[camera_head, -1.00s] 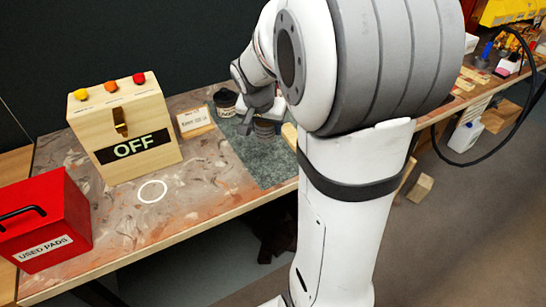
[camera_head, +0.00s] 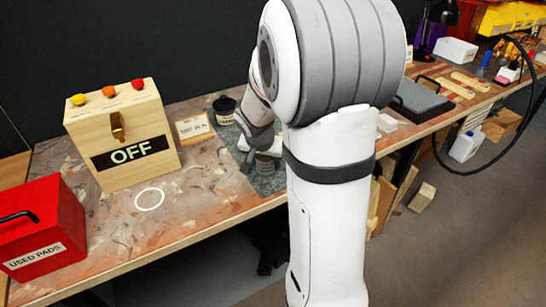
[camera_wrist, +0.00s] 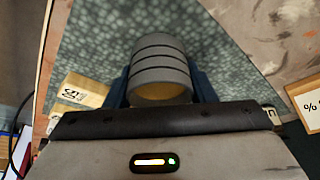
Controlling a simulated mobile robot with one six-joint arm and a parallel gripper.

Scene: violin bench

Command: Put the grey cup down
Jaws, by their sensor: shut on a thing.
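The grey cup (camera_wrist: 160,62), a ribbed cylinder with dark bands and a yellowish end facing the camera, is between the fingers of my gripper (camera_wrist: 161,88) in the wrist view. The gripper is shut on it. A speckled grey-green mat (camera_wrist: 225,45) lies behind the cup. I cannot tell whether the cup touches the mat. In the head view my gripper (camera_head: 250,160) is low over the left part of the mat (camera_head: 267,183); my arm hides much of it, and the cup is not clear there.
A wooden box marked OFF (camera_head: 122,140), a small label card (camera_head: 194,128), a dark jar (camera_head: 225,108) and a red USED PADS box (camera_head: 40,225) stand to the left. A white ring (camera_head: 150,199) marks clear bench. A wooden block (camera_wrist: 83,92) is near the cup.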

